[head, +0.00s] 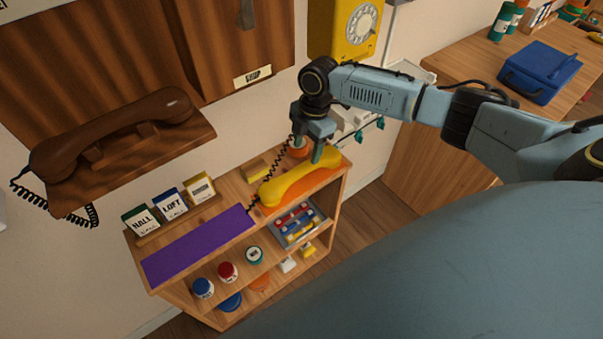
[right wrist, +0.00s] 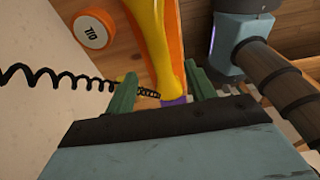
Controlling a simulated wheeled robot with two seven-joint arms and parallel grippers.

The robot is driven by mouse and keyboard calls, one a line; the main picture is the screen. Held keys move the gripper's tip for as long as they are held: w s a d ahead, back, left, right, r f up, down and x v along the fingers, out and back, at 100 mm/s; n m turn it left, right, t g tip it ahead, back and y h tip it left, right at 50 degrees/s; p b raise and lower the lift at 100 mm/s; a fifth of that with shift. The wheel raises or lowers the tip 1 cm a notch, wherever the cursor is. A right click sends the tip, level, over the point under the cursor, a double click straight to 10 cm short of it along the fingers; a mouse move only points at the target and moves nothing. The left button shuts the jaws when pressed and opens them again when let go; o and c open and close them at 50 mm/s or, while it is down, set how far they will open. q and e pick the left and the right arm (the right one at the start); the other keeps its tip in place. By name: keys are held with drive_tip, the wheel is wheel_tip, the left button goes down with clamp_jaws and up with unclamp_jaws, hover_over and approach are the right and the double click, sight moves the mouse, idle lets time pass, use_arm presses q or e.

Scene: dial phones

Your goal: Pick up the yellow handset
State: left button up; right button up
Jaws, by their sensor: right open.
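The yellow handset (head: 295,180) lies on an orange base on top of the wooden shelf unit. My right gripper (head: 324,152) is at the handset's far right end in the head view. In the right wrist view the handset (right wrist: 170,45) runs up the picture. Its near end shows between the two green fingers of my right gripper (right wrist: 161,90), which are apart. Gaps show beside the handset, so the fingers do not look closed on it. A black coiled cord (right wrist: 75,78) crosses the left finger. My left gripper is not in view.
A purple mat (head: 198,244) and a card rack with HALL and LOFT cards (head: 141,222) share the shelf top. A brown handset (head: 120,130) rests on a wall ledge at left. A yellow dial phone (head: 352,28) hangs above. A wooden counter (head: 450,140) stands at right.

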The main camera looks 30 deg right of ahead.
sight(302, 168)
drive_tip(key=f, duration=0.2)
drive_tip(key=a+f+b, duration=0.1)
drive_tip(key=f, duration=0.5)
drive_tip(key=shift+a+f, duration=0.25)
drive_tip(key=shift+a, duration=0.1)
drive_tip(key=shift+f, duration=0.25)
drive_tip(key=shift+c, duration=0.2)
drive_tip(key=c, duration=0.9)
clamp_jaws()
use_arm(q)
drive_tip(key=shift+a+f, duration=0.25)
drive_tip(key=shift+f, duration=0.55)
